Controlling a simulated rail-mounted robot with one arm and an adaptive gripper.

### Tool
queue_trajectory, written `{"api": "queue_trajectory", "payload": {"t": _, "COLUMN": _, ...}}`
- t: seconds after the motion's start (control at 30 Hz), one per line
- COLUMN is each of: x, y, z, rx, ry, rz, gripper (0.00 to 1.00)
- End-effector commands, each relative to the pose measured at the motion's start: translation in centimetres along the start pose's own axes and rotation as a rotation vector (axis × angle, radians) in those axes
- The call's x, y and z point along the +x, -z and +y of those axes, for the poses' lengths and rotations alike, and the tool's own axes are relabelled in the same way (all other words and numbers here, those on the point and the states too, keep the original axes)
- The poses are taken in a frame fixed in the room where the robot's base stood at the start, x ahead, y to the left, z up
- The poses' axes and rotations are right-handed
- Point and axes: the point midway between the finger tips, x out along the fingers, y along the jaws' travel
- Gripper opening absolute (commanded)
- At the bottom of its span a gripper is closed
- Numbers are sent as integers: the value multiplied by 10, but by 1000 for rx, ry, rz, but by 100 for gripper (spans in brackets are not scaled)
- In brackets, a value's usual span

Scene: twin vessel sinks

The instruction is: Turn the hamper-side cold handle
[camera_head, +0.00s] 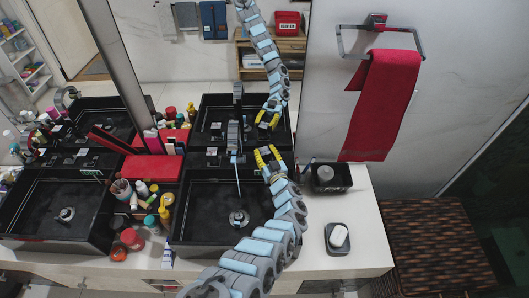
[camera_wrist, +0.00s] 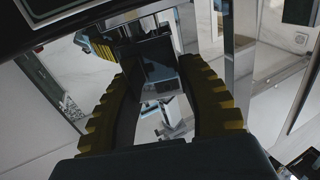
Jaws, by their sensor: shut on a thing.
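The hamper-side sink is the black right-hand basin (camera_head: 200,213), with a tall faucet (camera_head: 233,135) at its back. A thin pale line, like a water stream, drops from the faucet to the drain (camera_head: 239,218). My gripper (camera_head: 266,152) is at the back right of this basin, right of the faucet, its yellow fingers pointing toward the mirror. In the wrist view my gripper (camera_wrist: 163,75) has its ribbed fingers on either side of a dark block-like handle (camera_wrist: 160,66), shut on it. In the head view the fingers hide the handle. Hot or cold markings are not readable.
The woven hamper (camera_head: 435,250) stands right of the counter. A black tray (camera_head: 330,178) and a soap dish (camera_head: 338,238) lie right of the basin. Bottles (camera_head: 165,207) crowd between the sinks. A red towel (camera_head: 383,105) hangs on the wall. The mirror is close behind.

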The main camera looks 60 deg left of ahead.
Motion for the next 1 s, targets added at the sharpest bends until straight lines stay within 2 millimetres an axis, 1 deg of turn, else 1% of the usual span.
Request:
{"api": "queue_trajectory", "payload": {"t": 0.03, "x": 1, "y": 0, "z": 2, "rx": 2, "ry": 10, "rz": 3, "gripper": 4}}
{"api": "queue_trajectory", "payload": {"t": 0.6, "x": 1, "y": -2, "z": 1, "rx": -2, "ry": 183, "rz": 3, "gripper": 4}}
{"api": "queue_trajectory", "payload": {"t": 1.0, "x": 0, "y": 0, "z": 0, "rx": -2, "ry": 258, "rz": 2, "gripper": 4}}
